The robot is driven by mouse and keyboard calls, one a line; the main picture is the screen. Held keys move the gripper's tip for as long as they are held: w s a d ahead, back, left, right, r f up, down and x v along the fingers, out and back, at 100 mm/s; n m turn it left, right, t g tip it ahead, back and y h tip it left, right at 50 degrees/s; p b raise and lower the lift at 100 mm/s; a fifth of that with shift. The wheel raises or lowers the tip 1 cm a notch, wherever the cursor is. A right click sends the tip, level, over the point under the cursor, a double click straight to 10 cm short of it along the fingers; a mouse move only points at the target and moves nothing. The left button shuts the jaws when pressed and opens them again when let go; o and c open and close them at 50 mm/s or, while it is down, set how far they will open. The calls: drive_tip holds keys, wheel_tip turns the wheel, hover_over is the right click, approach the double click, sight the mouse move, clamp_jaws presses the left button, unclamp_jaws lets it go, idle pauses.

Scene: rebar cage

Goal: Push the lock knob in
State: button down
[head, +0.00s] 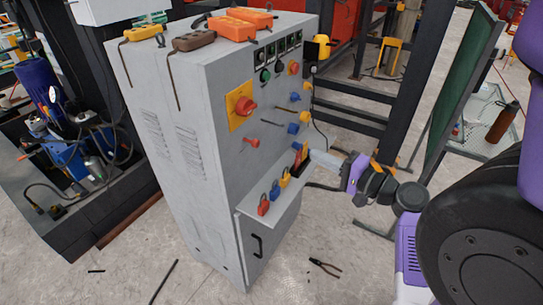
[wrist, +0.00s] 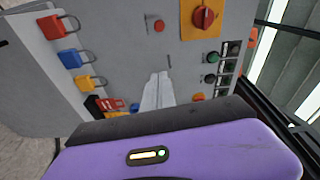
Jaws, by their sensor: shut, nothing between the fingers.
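A grey cabinet (head: 222,75) carries a control face. On it are a red rotary switch on a yellow plate (head: 237,116), a red knob (head: 251,141) below it, and several blue and orange-yellow knobs, one blue knob (head: 293,128) among them. I cannot tell which is the lock knob. The rotary switch (wrist: 204,17) and red knob (wrist: 158,26) also show in the wrist view. My gripper (head: 313,155) is shut and empty, in front of the face at the right, above the shelf. In the wrist view its fingertips (wrist: 158,75) point toward the face, below the red knob. Contact is not visible.
A shelf (head: 262,225) juts from the cabinet with red (head: 263,206), blue (head: 275,190) and yellow (head: 284,178) padlocks on it. Orange devices (head: 241,20) lie on top. Pliers (head: 324,267) lie on the floor. A dark post and green panel stand at the right.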

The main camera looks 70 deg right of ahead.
sight(258, 145)
drive_tip(key=a+y, duration=0.1)
drive_tip(key=a+t+y, duration=0.1)
drive_tip(key=a, duration=0.2)
drive_tip(key=shift+w+a+r+n+y, duration=0.1)
drive_tip(key=shift+w+n+y, duration=0.3)
drive_tip(key=shift+w, duration=0.15)
drive_tip(key=p+x, duration=0.1)
drive_tip(key=x, duration=0.6)
drive_tip(key=p+x, duration=0.2)
drive_tip(key=x, duration=0.4)
drive_tip(key=shift+w+r, duration=0.2)
drive_tip(key=shift+w, duration=0.15)
drive_tip(key=shift+b+x, duration=0.3)
drive_tip(key=shift+x, duration=1)
drive_tip(key=shift+r, duration=0.1)
